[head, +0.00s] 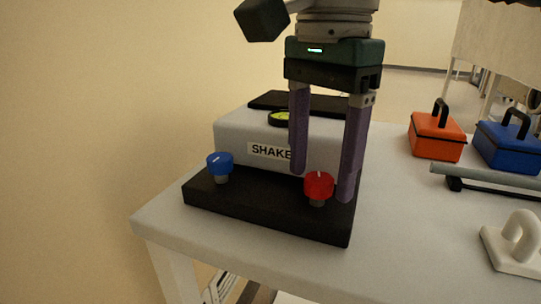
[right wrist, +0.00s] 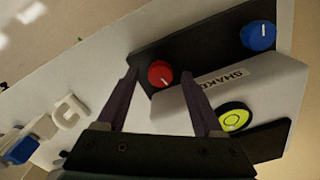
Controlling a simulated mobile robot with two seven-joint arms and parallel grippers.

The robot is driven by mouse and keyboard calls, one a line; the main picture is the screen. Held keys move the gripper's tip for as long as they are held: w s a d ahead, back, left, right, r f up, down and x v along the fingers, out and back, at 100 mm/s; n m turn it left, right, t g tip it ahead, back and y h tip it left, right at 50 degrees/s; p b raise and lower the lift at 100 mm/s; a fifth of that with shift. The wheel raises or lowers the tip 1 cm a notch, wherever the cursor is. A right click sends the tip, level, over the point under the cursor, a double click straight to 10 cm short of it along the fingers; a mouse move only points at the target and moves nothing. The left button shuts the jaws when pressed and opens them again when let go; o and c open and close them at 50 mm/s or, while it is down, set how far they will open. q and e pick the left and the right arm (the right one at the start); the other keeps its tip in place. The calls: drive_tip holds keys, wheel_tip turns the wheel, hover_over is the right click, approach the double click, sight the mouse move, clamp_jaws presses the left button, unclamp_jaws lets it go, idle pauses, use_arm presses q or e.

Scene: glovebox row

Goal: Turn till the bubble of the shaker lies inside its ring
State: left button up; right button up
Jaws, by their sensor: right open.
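The shaker (head: 235,133) is a grey box on a black base, with a black plate on top. Its round yellow-green level (head: 283,118) sits on top, partly behind a finger, and shows whole in the right wrist view (right wrist: 233,117); I cannot tell exactly how its bubble lies to the ring. A blue knob (head: 220,163) and a red knob (head: 318,186) stand on the front of the base. My right gripper (head: 322,187) points down, open, with its fingers either side of the red knob. In the right wrist view the red knob (right wrist: 160,74) lies between the fingertips, apparently untouched. My left gripper is not in view.
The shaker stands near the left end of a white table (head: 400,250). To the right are an orange case (head: 436,144), a blue case (head: 508,147), a grey bar (head: 485,176) and a white handled block (head: 515,250). The table in front of them is clear.

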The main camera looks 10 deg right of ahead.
drive_tip(key=shift+f, duration=0.2)
drive_tip(key=shift+c, duration=0.3)
clamp_jaws()
